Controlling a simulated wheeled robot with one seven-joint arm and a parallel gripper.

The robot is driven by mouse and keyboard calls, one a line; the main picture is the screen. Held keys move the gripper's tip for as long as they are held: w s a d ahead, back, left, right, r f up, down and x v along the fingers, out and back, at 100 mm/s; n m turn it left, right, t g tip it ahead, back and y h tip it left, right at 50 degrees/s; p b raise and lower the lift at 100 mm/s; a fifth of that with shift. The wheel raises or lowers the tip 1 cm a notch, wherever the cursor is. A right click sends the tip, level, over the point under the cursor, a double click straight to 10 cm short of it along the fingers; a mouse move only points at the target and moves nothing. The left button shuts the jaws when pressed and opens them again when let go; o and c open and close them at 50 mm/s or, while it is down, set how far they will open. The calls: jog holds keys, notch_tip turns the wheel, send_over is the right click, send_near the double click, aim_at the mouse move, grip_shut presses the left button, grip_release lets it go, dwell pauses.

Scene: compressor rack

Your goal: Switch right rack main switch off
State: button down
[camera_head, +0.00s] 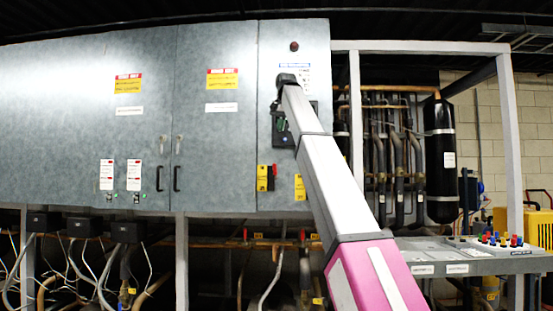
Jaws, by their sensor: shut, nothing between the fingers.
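The right cabinet door (235,150) and the narrower panel (300,60) beside it are grey metal. Low on the narrow panel is a yellow plate (262,179) with a small red and black part (272,172) at its right side, which looks like a switch. A second yellow plate (300,188) is to its right, beside my arm. My gripper (281,136) is a small dark shape in front of the panel, above the yellow plates and apart from them. It looks shut and empty; its fingertips are hard to make out. My arm hides part of the panel.
A red lamp (294,46) is at the panel top. Black door handles (176,178) are to the left. An open frame with copper pipes and a black cylinder (440,160) stands right. A grey ledge (470,262) with coloured knobs is at lower right. Loose cables hang below the cabinets.

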dwell(0.4)
send_over(275, 171)
jog(key=d, duration=0.2)
notch_tip(275, 171, down, 8)
jog(key=shift+s+a+f, duration=0.25)
jog(key=shift+s+f, duration=0.1)
jog(key=shift+f, duration=0.4)
jog(key=shift+s+a+f, duration=0.2)
jog(key=shift+s+f, duration=0.1)
jog(key=shift+f, duration=0.5)
jog(key=shift+s+a+f, duration=0.25)
jog(key=shift+s+f, duration=0.1)
jog(key=shift+f, duration=0.4)
